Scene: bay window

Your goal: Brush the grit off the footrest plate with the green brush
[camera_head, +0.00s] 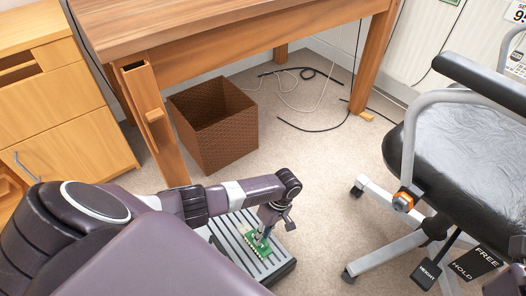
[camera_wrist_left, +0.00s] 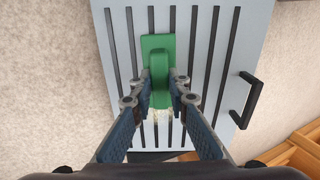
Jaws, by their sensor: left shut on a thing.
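The footrest plate (camera_head: 275,264) is a light grey ribbed slab with dark strips, lying on the floor at the lower middle of the head view. It fills much of the left wrist view (camera_wrist_left: 222,60), where a black handle shows on its right side. The green brush (camera_wrist_left: 157,50) is over the plate, and it also shows in the head view (camera_head: 254,243). My left gripper (camera_wrist_left: 160,90) is shut on the brush. My right gripper is not in view.
A brown woven basket (camera_head: 213,130) stands under the wooden desk (camera_head: 200,30). Black and white cables (camera_head: 305,85) lie on the carpet behind. A black office chair (camera_head: 470,150) stands at right, its base near the plate. A wooden cabinet (camera_head: 60,100) is at left.

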